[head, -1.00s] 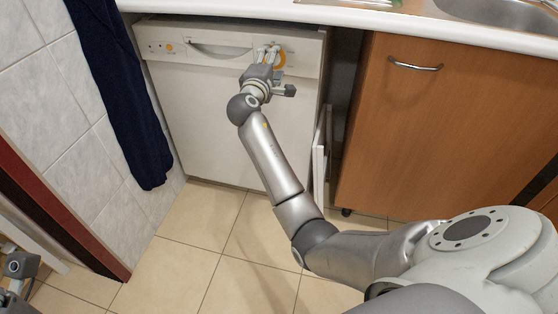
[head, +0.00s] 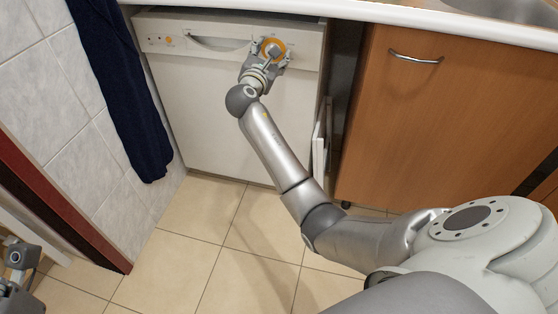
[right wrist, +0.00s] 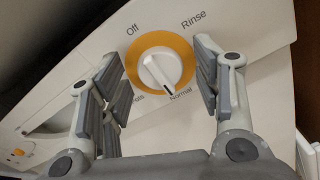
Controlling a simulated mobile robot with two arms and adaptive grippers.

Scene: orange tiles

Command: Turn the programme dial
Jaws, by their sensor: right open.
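The programme dial (head: 273,47) is on the dishwasher's front panel, at its upper right in the head view. In the right wrist view the dial (right wrist: 160,70) is a white knob on an orange ring, with the words Off, Rinse and Normal around it and one label partly hidden. The knob's marked end points toward Normal. My right gripper (right wrist: 160,85) is open, with one finger on each side of the dial and gaps to the knob. It also shows in the head view (head: 271,55). My left gripper (head: 15,265) shows only partly at the lower left edge; its fingers are unclear.
The white dishwasher (head: 215,125) has a handle recess (head: 217,42) and small buttons left of the dial. A dark towel (head: 120,100) hangs at its left. A wooden cabinet (head: 420,130) stands to the right, under the counter edge (head: 400,27). The tiled floor is clear.

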